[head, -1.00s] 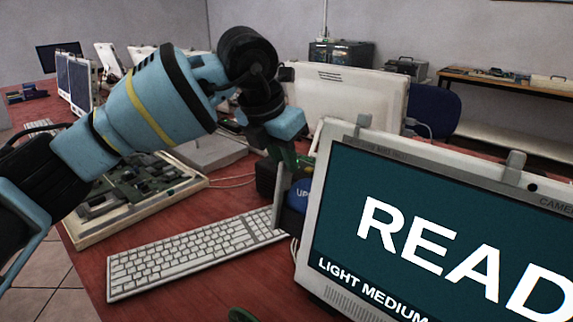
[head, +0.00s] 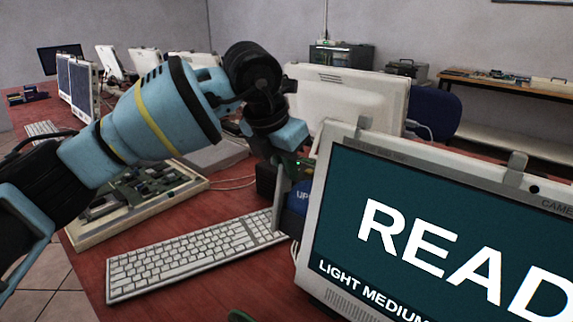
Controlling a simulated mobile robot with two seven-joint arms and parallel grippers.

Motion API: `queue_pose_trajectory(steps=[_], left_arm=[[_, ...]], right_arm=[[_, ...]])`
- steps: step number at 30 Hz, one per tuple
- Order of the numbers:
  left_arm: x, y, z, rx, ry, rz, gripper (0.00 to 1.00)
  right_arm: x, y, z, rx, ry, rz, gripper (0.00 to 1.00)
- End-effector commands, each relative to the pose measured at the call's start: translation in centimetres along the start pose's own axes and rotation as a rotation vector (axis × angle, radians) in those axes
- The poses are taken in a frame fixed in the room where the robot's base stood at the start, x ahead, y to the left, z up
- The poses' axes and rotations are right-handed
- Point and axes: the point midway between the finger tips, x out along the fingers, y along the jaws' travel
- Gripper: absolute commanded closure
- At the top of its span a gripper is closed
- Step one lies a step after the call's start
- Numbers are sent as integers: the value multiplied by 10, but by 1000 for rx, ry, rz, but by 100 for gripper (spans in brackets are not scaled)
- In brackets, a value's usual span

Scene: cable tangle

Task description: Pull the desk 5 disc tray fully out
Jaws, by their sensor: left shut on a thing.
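My left arm comes in from the left, and its gripper (head: 277,222) points down beside the left edge of the large white-framed computer (head: 334,165). The computer's screen reads "READ", cut off at the right of the picture. One pale upright finger shows clearly, just past the right end of the white keyboard (head: 190,255). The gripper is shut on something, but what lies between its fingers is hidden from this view. I cannot make out the disc tray. My right gripper is not in view.
A dark box with a blue "UP" label (head: 300,198) stands close behind the gripper. An open case with green boards (head: 140,190) lies behind the keyboard. Another white computer (head: 350,92) stands farther back. Bare red desk (head: 215,285) shows in front of the keyboard.

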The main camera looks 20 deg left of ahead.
Motion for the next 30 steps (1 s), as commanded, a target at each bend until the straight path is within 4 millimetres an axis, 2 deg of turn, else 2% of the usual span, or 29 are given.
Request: queue_pose_trajectory(steps=[9, 15, 27, 28, 30], left_arm=[[-4, 38, 1, -4, -1, 0, 100], [-3, 58, 1, -3, -3, 0, 100], [-1, 63, 1, -1, -3, 0, 100], [-1, 63, 1, -1, -3, 0, 88], [-1, 63, 1, -1, -3, 0, 80]], right_arm=[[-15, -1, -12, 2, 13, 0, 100], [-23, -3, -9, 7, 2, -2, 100], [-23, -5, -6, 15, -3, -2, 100], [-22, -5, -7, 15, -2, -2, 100], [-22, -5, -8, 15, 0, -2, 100]])
